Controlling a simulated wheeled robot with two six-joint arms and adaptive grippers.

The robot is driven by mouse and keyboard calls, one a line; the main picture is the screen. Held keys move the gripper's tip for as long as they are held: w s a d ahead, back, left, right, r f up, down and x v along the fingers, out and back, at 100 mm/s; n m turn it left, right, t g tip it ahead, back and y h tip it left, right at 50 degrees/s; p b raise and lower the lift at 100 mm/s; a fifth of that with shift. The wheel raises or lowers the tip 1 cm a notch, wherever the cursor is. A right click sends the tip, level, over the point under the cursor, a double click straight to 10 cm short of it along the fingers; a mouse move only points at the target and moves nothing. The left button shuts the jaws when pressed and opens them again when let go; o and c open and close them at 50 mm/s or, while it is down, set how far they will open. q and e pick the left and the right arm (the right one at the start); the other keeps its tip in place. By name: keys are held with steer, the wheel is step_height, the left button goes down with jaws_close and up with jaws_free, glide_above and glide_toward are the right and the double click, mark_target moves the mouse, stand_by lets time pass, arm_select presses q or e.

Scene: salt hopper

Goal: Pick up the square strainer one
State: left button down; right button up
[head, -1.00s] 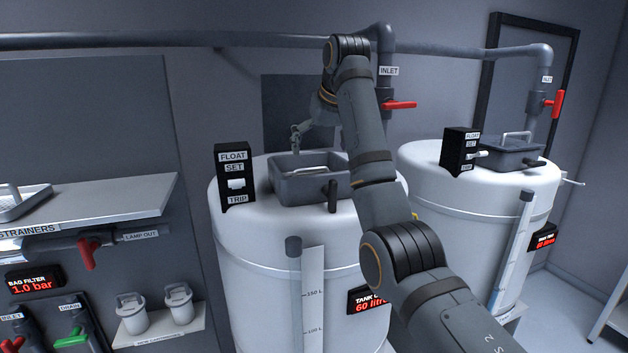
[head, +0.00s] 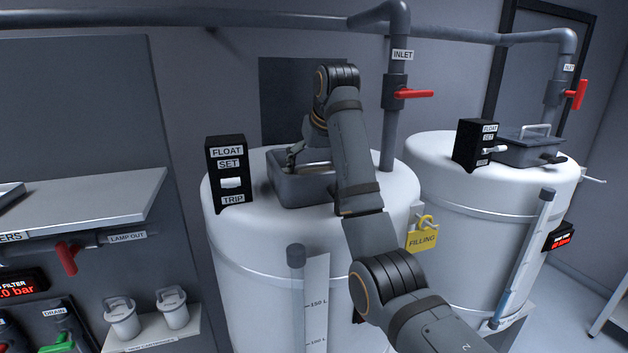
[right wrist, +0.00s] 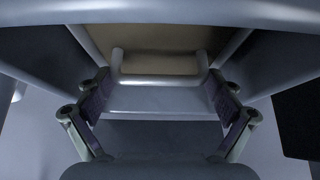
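The square strainer's pale bar (head: 317,169) shows inside the grey square hopper box (head: 290,188) on top of the nearer white tank. In the right wrist view its U-shaped handle (right wrist: 160,80) stands in front of a beige panel. My right gripper (head: 294,154) is low at the left rim of the box, partly hidden by my own arm. In the right wrist view the right gripper (right wrist: 162,108) has its two fingers wide apart, on either side of the handle, with gaps to it. My left gripper is not in view.
A black float box (head: 229,170) stands left of the hopper box. The inlet pipe (head: 395,130) with a red lever (head: 415,93) rises behind on the right. A yellow FILLING tag (head: 422,240) hangs on the tank's side. A second tank (head: 500,185) stands to the right.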

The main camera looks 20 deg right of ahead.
steer(key=shift+s+a+r, duration=0.1)
steer(key=shift+s+r, duration=0.1)
steer(key=shift+s, duration=0.2)
steer(key=c, duration=0.5)
steer(key=shift+w+f, duration=0.15)
steer(key=shift+w, duration=0.15)
steer(key=c, duration=0.4)
steer(key=shift+c, duration=0.2)
